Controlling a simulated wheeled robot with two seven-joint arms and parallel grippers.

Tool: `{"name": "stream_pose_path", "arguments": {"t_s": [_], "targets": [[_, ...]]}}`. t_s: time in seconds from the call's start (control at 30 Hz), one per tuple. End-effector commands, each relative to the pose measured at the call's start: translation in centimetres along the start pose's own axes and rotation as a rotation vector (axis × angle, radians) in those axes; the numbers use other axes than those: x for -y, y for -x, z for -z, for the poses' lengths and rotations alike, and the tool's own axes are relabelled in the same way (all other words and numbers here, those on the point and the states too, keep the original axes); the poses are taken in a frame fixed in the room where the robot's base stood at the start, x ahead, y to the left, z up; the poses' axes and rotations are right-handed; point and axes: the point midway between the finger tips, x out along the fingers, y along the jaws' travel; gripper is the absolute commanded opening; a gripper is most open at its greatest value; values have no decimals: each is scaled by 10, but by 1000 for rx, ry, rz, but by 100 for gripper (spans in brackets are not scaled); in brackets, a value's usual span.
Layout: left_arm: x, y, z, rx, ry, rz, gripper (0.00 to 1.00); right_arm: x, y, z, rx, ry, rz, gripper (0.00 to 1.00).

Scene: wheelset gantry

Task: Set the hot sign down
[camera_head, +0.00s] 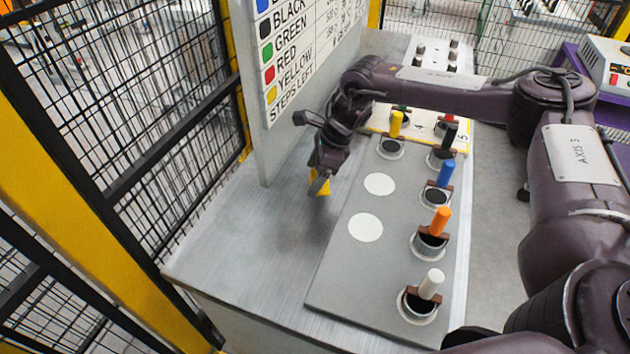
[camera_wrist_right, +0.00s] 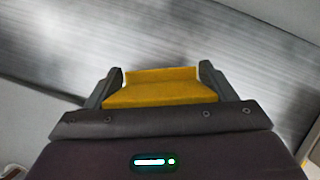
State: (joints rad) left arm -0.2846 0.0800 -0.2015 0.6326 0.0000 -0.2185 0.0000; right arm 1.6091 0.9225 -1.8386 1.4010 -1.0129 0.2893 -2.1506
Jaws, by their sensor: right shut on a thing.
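The hot sign is a small yellow folded piece (camera_head: 320,183), partly hidden by my fingers in the head view. It also shows in the right wrist view as a yellow sign (camera_wrist_right: 158,88) between the two fingers. My right gripper (camera_head: 318,176) is shut on it, left of the grey board with the white discs. The metal bench top (camera_head: 262,222) lies under the sign. I cannot tell whether the sign touches the bench top or hangs just above it. My left gripper is not in view.
A grey board (camera_head: 330,285) carries two bare white discs and several cups with coloured pegs, including yellow, blue, orange and white. A white sign panel (camera_head: 258,130) with a colour list stands behind the gripper. Black mesh fencing (camera_head: 170,130) runs along the left. The bench front-left is clear.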

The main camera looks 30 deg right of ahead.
Motion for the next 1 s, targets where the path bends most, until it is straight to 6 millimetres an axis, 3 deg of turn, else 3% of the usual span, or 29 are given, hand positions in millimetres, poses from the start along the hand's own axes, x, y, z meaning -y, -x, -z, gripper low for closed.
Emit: {"name": "stream_pose_path", "arguments": {"t_s": [0.23,0.6,0.63,0.77,1.0], "targets": [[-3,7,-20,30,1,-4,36,-1,-32,14,-3,-2,-2,54],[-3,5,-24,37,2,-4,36,0,-38,17,-2,-1,-1,54],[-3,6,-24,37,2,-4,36,0,-38,17,-2,-1,-1,80],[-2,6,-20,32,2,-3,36,0,-38,17,-2,-1,-1,97],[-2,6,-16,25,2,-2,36,0,-37,16,-2,-1,-1,99]]}}
